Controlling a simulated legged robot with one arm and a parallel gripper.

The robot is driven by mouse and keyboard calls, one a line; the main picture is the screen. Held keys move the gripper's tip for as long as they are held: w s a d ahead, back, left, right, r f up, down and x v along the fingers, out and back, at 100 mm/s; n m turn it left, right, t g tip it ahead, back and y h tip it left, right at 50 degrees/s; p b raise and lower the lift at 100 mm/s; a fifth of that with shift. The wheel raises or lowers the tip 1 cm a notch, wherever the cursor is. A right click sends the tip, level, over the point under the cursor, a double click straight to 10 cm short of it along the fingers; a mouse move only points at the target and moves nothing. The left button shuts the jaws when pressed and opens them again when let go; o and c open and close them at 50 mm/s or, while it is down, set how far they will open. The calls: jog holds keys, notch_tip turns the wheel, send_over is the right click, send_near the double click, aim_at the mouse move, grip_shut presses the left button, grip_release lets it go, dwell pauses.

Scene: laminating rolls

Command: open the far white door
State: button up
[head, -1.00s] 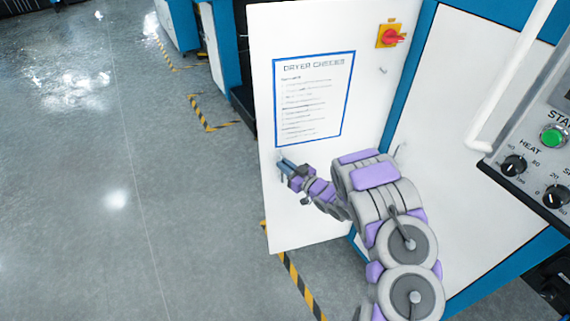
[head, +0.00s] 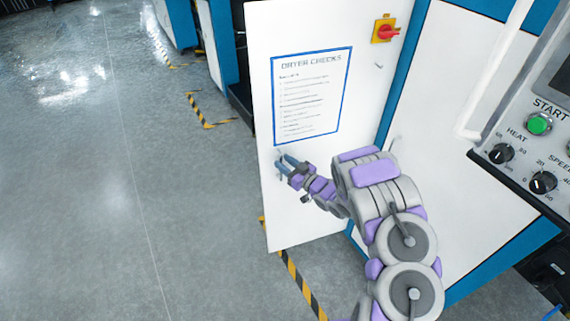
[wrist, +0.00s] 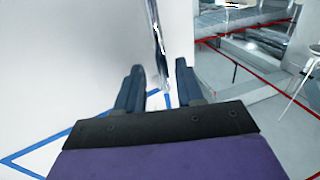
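The far white door (head: 300,200) carries a blue-bordered "DRYER CHECKS" sheet (head: 312,95). It stands swung out at an angle from the machine front, its free edge on the left. My gripper (head: 281,160) is at this free edge, below the sheet. In the wrist view the two dark fingers (wrist: 158,82) are apart. A shiny upright metal handle (wrist: 158,45) shows beyond and between them, along the door's edge. The fingers do not appear clamped on it. Whether one finger touches the handle cannot be told.
A red and yellow switch (head: 385,31) is on the door's upper right. A second white panel (head: 450,130) and a control panel (head: 530,160) with a green START button stand at the right. Hazard tape (head: 300,282) marks the floor. The floor at left (head: 100,180) is clear.

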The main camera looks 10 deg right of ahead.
jog(key=p+v, duration=0.1)
jog(key=v, duration=1.6)
jog(key=shift+s, duration=0.2)
jog(key=shift+d, duration=0.1)
